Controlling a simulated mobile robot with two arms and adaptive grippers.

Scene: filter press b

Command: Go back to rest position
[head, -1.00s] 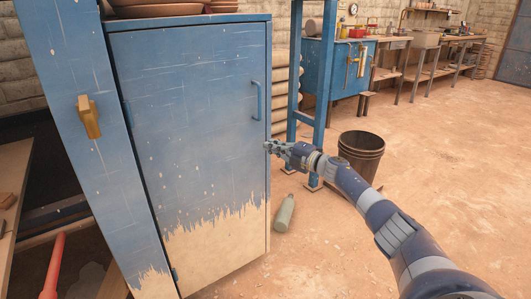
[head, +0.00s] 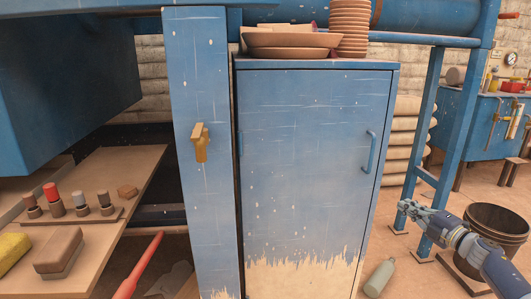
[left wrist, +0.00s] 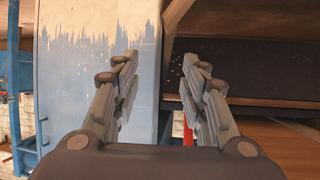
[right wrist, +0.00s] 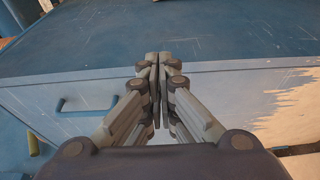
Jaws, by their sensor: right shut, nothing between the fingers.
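My right gripper (head: 408,206) is in the lower right of the head view, to the right of the blue cabinet (head: 310,150), shut and empty. In the right wrist view its fingertips (right wrist: 160,62) meet in front of the cabinet, whose blue handle (right wrist: 90,103) shows to their left. My left gripper is outside the head view. In the left wrist view its fingers (left wrist: 160,75) stand apart with nothing between them.
A brown bucket (head: 497,228) stands beside my right arm. A green bottle (head: 379,278) lies on the floor near the cabinet. Plates (head: 290,41) are on the cabinet top. A wooden bench (head: 100,235) at the left holds a brush and several small tools.

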